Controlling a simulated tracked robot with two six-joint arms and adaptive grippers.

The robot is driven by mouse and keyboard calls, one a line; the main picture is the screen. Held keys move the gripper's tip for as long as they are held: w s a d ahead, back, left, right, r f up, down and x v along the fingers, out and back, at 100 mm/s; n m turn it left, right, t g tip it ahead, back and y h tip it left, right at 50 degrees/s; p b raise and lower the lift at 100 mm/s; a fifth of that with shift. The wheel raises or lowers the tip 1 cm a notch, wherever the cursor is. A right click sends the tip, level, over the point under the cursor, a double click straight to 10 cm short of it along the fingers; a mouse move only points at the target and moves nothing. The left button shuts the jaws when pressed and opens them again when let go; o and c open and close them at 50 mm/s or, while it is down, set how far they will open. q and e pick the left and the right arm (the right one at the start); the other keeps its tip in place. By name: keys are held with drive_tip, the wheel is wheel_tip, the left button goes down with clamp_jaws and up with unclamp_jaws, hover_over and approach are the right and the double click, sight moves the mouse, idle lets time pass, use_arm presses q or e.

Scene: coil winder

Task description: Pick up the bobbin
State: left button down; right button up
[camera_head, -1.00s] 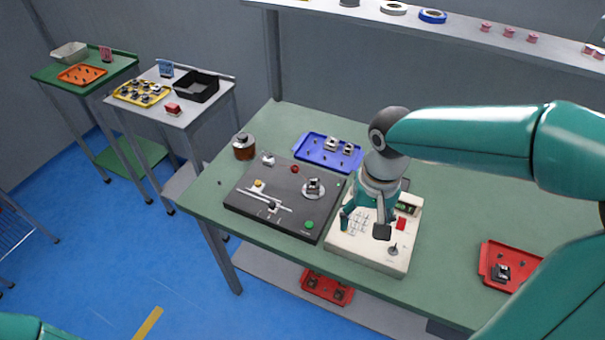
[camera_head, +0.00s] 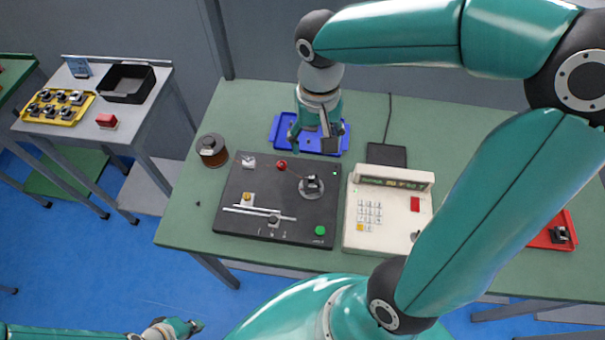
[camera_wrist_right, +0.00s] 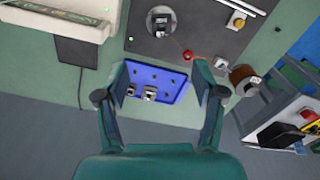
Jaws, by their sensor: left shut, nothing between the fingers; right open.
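The blue tray (camera_head: 281,127) lies at the back of the green bench. In the right wrist view the tray (camera_wrist_right: 177,80) holds two small metallic bobbins, one (camera_wrist_right: 131,90) beside the other (camera_wrist_right: 150,93), and several pegs. My right gripper (camera_head: 318,142) hangs over the tray and hides the bobbins in the head view. In the right wrist view its open fingers (camera_wrist_right: 160,78) frame the tray, with nothing between them. Another bobbin (camera_head: 312,183) sits on the winder's round spindle. My left gripper (camera_head: 189,327) is shut and empty at the lower left, away from the bench.
The black winder plate (camera_head: 235,190) has a red knob (camera_head: 281,165) and a green button (camera_head: 320,230). A cream control box (camera_head: 390,239) stands to its right. A copper wire spool (camera_head: 212,150) stands at left. A red tray (camera_head: 545,238) lies at far right.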

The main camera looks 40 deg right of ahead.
hover_over(312, 185)
drive_tip(key=f, duration=1)
drive_tip(key=shift+w+d+f, duration=0.25)
drive_tip(key=shift+f, duration=0.05)
drive_tip(key=shift+s+f, duration=0.1)
drive_tip(key=shift+f, duration=0.6)
wheel_tip(312, 185, down, 4)
drive_tip(key=shift+f, duration=0.2)
drive_tip(key=c, duration=1)
drive_tip(key=shift+o, duration=0.2)
drive_tip(key=shift+r, duration=0.1)
wheel_tip(312, 185, up, 20)
drive_tip(key=shift+f+p, duration=0.1)
drive_tip(key=shift+p, duration=0.3)
